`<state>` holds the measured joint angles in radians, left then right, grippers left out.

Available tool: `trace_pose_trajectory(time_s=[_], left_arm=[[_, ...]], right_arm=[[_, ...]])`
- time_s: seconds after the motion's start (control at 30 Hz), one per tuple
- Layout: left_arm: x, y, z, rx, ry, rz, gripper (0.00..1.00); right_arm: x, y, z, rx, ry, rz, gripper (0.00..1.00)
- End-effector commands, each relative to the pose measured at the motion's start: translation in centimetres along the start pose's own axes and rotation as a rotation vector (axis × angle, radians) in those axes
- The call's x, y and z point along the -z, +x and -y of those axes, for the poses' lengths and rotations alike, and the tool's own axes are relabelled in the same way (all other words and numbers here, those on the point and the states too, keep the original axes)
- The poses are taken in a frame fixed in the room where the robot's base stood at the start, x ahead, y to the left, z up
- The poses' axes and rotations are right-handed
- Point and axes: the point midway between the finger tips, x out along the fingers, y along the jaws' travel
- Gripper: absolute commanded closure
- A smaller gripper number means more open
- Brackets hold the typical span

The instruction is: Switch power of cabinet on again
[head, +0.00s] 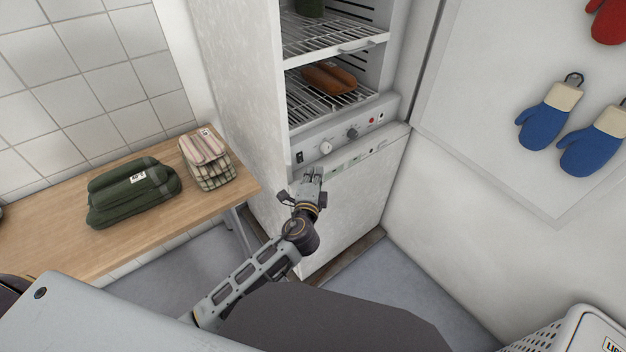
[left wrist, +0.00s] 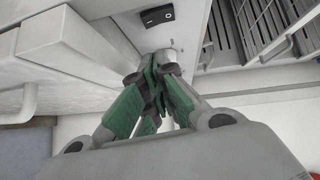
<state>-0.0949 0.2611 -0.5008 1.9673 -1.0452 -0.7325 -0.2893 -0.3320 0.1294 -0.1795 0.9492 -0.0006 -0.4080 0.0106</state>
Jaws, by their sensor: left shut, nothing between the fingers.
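The white cabinet (head: 345,205) stands in the middle of the head view, its upper part open with wire shelves. Its control panel runs below the shelves, with a black rocker switch (head: 299,157) at the left end, knobs and small red lights further right. The switch also shows at the top of the left wrist view (left wrist: 157,15). My left gripper (head: 313,172) is shut and empty, just below the panel and a little right of the switch. In the left wrist view its closed green fingertips (left wrist: 160,68) lie below the switch, apart from it. My right gripper is not in view.
A wooden bench (head: 55,235) at left holds dark green folded cloth (head: 130,192) and a plaid folded stack (head: 206,160). An orange-brown item (head: 329,77) lies on a cabinet shelf. Blue mittens (head: 546,124) hang at right. A white basket (head: 575,335) stands bottom right.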

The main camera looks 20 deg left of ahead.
Motion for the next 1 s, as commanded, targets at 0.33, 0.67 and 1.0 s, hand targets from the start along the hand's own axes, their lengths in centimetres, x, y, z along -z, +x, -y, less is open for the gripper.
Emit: trace_pose_trajectory(time_s=[0.33, 0.67, 1.0], left_arm=[[-2.5, 2.4, 0.0, 0.001, 0.002, 0.001, 1.0], [-2.8, 2.6, 0.0, 0.0, 0.0, 0.0, 1.0], [-3.2, 3.1, -0.2, 0.002, 0.001, 0.0, 1.0]], right_arm=[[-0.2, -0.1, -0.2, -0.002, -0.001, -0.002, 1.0], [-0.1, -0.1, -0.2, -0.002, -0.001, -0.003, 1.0], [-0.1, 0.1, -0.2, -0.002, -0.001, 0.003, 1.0]])
